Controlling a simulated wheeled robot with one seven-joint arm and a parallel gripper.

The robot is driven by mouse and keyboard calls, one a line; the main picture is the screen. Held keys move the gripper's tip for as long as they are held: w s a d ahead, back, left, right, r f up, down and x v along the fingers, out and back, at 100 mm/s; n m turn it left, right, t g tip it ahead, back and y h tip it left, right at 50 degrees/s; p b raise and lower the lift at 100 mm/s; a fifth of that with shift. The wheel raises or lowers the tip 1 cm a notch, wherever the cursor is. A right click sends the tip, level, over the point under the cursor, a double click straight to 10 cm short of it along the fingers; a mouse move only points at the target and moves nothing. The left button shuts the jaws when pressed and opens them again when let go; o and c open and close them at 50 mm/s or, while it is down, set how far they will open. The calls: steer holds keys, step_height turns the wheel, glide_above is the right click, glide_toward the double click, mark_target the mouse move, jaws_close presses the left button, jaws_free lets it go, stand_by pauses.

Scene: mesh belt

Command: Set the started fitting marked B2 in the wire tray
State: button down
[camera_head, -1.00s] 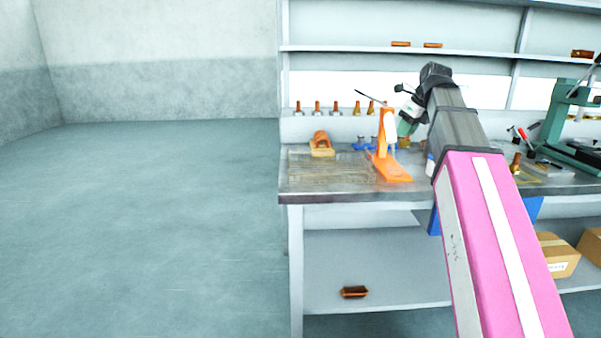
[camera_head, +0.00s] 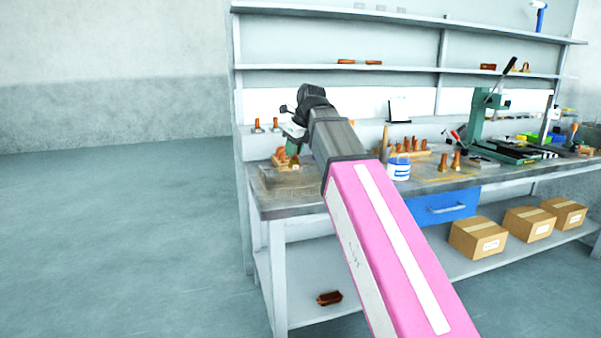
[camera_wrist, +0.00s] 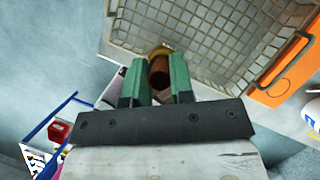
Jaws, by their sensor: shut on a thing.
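My gripper (camera_wrist: 158,82) shows in the wrist view with its green fingers shut on a copper-brown fitting with a brass-coloured rim (camera_wrist: 159,66). No B2 mark can be read on it. The wire tray (camera_wrist: 188,42) lies just beyond the fingers in the wrist view, and the fitting is at or over its near edge; I cannot tell whether they touch. In the head view my gripper (camera_head: 292,146) is at the left end of the bench, mostly hidden behind my arm.
A white-and-blue tub (camera_head: 398,168) and several copper fittings stand to the right on the bench (camera_head: 290,205). Floor lies open at left.

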steer(key=shift+w+d+f, duration=0.4)
steer(key=shift+w+f, duration=0.85)
steer(key=shift+f, duration=0.2)
steer(key=shift+w+d+f, duration=0.35)
steer(key=shift+w+f, duration=0.9)
steer(key=shift+f, duration=0.25)
steer(key=shift+w+d+f, duration=0.4)
steer(key=shift+w+f, duration=0.85)
steer(key=shift+f, duration=0.2)
steer(key=c, duration=1)
jaws_free()
steer(key=shift+f, duration=0.1)
steer(key=v, duration=1.2)
steer(key=shift+w, duration=0.1)
